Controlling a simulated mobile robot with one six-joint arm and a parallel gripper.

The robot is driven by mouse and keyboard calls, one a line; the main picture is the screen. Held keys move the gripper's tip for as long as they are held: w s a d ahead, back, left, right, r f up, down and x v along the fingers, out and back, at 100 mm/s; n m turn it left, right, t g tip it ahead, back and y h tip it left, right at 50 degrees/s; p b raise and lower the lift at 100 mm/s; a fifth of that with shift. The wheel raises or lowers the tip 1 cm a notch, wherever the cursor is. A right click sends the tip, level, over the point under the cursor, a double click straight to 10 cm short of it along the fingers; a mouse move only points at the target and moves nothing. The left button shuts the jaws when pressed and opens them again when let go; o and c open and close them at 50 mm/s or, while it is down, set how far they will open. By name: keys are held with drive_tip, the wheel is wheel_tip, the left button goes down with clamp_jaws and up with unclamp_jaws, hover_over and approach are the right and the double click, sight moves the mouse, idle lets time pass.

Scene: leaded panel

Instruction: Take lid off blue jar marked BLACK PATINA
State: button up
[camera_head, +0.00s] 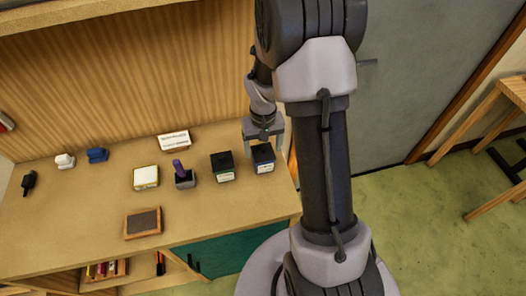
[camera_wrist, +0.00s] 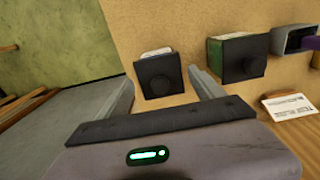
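A blue jar (camera_head: 263,159) with a black lid and a pale label stands upright near the right end of the bench; the label's writing is too small to read. In the wrist view its square black lid (camera_wrist: 158,76) with a round knob faces me. My gripper (camera_head: 264,141) is open, directly above this jar, with a finger on each side of the lid. In the wrist view the fingertips (camera_wrist: 160,80) flank the lid with gaps at both sides, and nothing is held. The far faces of the jar are hidden.
A green jar (camera_head: 222,167) with a black lid stands close to the left, also in the wrist view (camera_wrist: 238,57). Farther left are a grey holder (camera_head: 186,181) with a purple item and a yellow-edged box (camera_head: 145,177). A white card (camera_head: 174,141) is behind. The bench's front is mostly clear.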

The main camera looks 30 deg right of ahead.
drive_tip(key=c, duration=1)
drive_tip(key=shift+c, duration=0.3)
drive_tip(key=shift+r, duration=0.1)
